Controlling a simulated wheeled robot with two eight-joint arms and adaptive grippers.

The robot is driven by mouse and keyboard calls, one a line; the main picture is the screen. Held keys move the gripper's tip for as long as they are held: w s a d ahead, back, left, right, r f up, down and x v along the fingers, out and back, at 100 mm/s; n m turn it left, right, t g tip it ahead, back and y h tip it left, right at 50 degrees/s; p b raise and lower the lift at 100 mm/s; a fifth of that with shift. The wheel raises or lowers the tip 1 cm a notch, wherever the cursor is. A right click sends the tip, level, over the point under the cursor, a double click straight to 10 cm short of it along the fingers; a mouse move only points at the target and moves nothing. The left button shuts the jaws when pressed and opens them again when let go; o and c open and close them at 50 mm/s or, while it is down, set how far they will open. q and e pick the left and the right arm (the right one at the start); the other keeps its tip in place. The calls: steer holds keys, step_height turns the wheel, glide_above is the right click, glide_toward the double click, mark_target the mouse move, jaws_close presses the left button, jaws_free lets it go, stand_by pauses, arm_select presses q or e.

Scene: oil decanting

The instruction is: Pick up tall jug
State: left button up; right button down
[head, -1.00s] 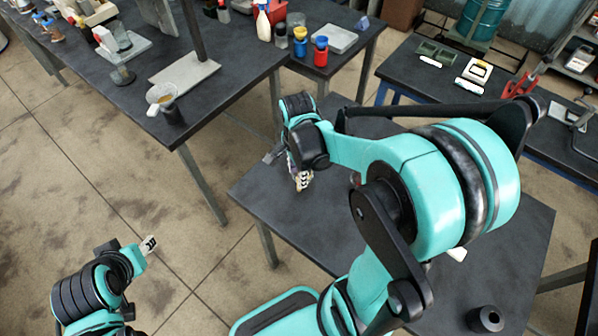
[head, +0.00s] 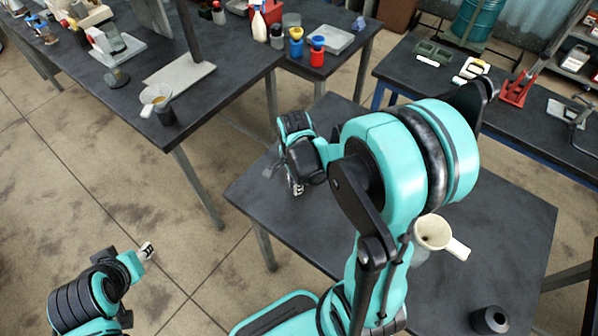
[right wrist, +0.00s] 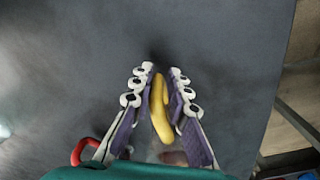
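My right gripper (head: 297,187) hangs over the left part of the near dark table. In the right wrist view its two fingers (right wrist: 159,80) are apart, with a curved yellow piece (right wrist: 160,108) between them. A gap shows beside the yellow piece, and I cannot tell what it belongs to. A jug-like vessel with a cream top (head: 433,232) stands on the near table, partly behind my right arm. I cannot tell which vessel is the tall jug. My left gripper (head: 147,250) is small at lower left, away from the tables, its opening unclear.
A red curved handle (right wrist: 84,151) shows left of the right fingers. A cream funnel-like cup (head: 155,97) and dark cup stand on the left table. Bottles and blue and red containers stand farther back.

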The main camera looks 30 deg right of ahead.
steer(key=shift+r, duration=0.1)
stand_by(0.6)
steer(key=shift+r+p, duration=0.85)
steer(key=shift+r, duration=1.15)
steer(key=s+d+r+p, duration=0.3)
steer(key=s+d+r, duration=0.3)
steer(key=s, duration=0.3)
steer(key=shift+d+r, duration=0.35)
steer(key=shift+d, duration=0.35)
steer(key=shift+s, duration=0.1)
stand_by(1.5)
